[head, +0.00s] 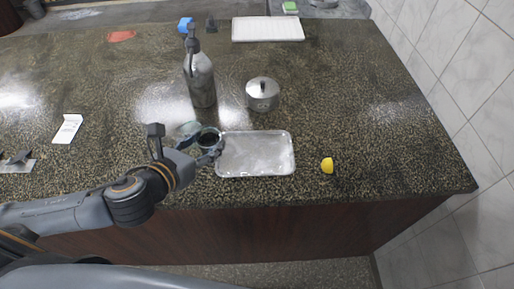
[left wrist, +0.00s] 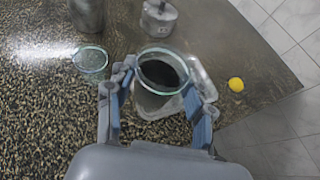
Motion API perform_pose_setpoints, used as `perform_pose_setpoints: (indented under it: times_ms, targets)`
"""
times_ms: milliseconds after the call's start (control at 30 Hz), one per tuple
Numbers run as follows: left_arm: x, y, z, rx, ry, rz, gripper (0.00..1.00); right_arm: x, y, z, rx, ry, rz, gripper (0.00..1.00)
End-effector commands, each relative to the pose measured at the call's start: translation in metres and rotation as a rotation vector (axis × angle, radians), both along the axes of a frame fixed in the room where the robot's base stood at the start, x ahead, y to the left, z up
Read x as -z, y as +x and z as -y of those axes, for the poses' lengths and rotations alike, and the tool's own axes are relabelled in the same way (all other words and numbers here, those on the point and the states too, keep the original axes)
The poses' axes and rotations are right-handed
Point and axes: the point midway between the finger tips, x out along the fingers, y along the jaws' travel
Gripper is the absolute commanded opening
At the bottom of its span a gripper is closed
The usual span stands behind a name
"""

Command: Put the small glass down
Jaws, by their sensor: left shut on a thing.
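My left gripper (head: 203,146) is shut on a small glass (head: 209,138) with a dark inside. In the left wrist view the small glass (left wrist: 162,72) is upright between the two fingers of the left gripper (left wrist: 161,88), its round rim facing the camera. In the head view it shows at the left edge of a shallow metal tray (head: 256,154). I cannot tell whether its base touches anything. A second clear glass (left wrist: 90,61) stands on the counter to the left of it; it also shows in the head view (head: 187,128). My right gripper is not in view.
A tall grey bottle (head: 200,82) and a lidded metal pot (head: 262,95) stand behind the glasses. A yellow lemon piece (head: 327,165) lies right of the tray. A white card (head: 67,128) lies at left. The counter (head: 370,120) is clear at right.

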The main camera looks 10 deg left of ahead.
Motion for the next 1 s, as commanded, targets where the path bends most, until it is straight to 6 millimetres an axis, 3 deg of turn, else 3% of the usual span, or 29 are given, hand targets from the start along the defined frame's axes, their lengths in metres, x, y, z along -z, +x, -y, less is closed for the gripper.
perform_pose_setpoints:
  times_ms: [33, 200, 533, 667, 1000]
  targets:
    - [-0.011, -0.003, -0.003, 0.033, 0.011, 0.001, 0.14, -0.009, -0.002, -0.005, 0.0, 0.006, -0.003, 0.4]
    - [-0.026, -0.017, -0.004, 0.159, 0.009, -0.001, 0.14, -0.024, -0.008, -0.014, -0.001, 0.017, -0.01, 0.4]
    - [-0.038, -0.041, -0.003, 0.291, 0.001, 0.0, 0.14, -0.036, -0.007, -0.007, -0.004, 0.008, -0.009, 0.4]
    - [-0.035, -0.039, -0.002, 0.295, -0.001, 0.003, 0.14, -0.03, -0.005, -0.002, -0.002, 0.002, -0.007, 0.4]
    - [-0.021, -0.013, 0.009, 0.293, -0.004, 0.011, 0.14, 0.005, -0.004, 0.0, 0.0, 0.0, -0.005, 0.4]
